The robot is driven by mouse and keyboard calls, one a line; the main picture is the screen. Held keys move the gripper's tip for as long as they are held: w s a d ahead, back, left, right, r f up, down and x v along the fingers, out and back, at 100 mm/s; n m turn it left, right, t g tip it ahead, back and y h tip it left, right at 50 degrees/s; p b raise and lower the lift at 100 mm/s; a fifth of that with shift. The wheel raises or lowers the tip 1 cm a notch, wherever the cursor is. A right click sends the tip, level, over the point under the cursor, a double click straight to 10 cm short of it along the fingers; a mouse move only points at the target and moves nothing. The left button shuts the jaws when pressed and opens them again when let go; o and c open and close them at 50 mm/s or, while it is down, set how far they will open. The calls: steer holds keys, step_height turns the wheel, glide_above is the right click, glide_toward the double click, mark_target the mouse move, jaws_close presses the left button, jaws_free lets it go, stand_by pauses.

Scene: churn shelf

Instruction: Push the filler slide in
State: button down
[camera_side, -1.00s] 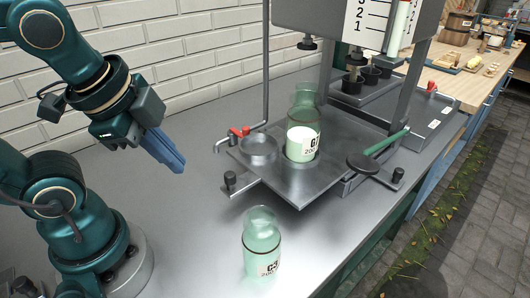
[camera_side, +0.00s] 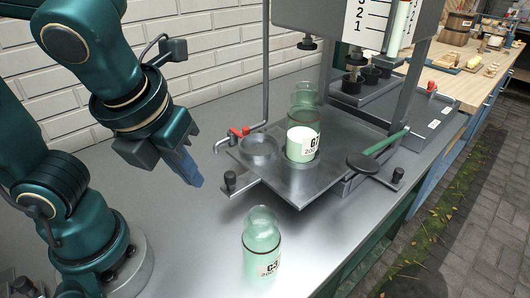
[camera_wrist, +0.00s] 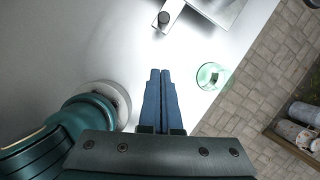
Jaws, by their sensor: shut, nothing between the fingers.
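The filler slide (camera_side: 313,188) is a flat grey metal plate under the filler, at the centre of the side view. A corner of it shows at the top of the wrist view (camera_wrist: 222,10). A green glass bottle with white filling (camera_side: 302,142) stands upright on it, beside an empty round recess (camera_side: 258,148). My gripper (camera_side: 198,182) has long blue fingers, shut and empty, pointing down to the left of the slide and apart from it. In the wrist view the closed fingers (camera_wrist: 160,73) point toward a black knob at the slide's front left.
A second green bottle (camera_side: 262,246) stands on the metal counter in front of the slide; it also shows in the wrist view (camera_wrist: 210,76). A black knob (camera_side: 230,180) and a green-handled lever (camera_side: 385,143) flank the slide. The counter left of the slide is clear.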

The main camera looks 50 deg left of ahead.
steer(key=shift+w+a+f, duration=0.5)
steer(key=shift+w+f, duration=0.5)
steer(key=shift+f, duration=0.2)
steer(key=shift+w+a+f, duration=0.55)
steer(key=shift+w+f, duration=0.5)
steer(key=shift+f, duration=0.1)
steer(key=shift+w+a+f, duration=0.5)
steer(key=shift+w+f, duration=0.5)
steer(key=shift+f, duration=0.2)
glide_above(274, 156)
steer(key=s+d, duration=0.1)
steer(key=d, duration=0.2)
steer(key=shift+d, duration=0.1)
